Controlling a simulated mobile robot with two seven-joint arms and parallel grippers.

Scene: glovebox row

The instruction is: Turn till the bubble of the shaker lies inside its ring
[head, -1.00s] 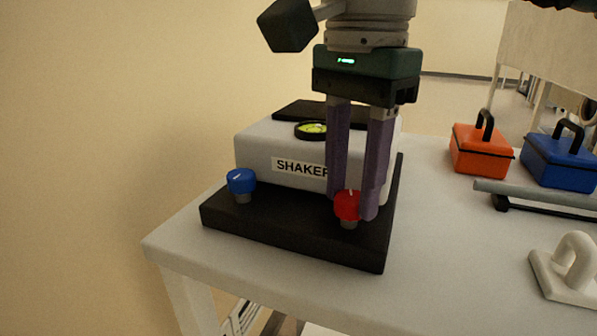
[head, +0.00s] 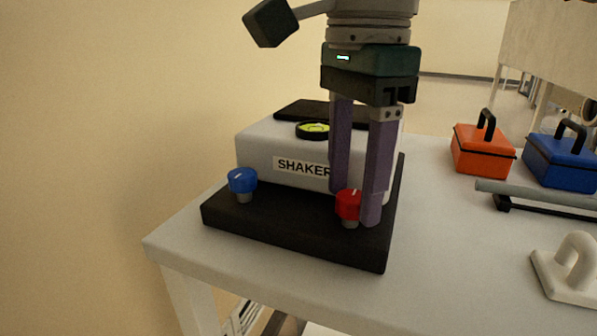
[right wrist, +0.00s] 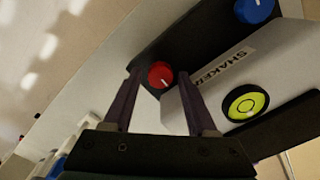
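The shaker (head: 262,150) is a white box on a black base plate at the table's left end. A round yellow-green level (head: 313,130) sits on its top and also shows in the right wrist view (right wrist: 246,103). A red knob (head: 347,205) and a blue knob (head: 242,181) stand on the front of the base. My right gripper (head: 356,208) points down with its fingers on either side of the red knob (right wrist: 160,75), gaps showing in the wrist view. My left gripper is out of view.
An orange case (head: 481,152) and a blue case (head: 560,162) stand on the table (head: 450,235) to the right. A grey bar (head: 535,194) on a black stand and a white handled block (head: 570,270) lie nearer.

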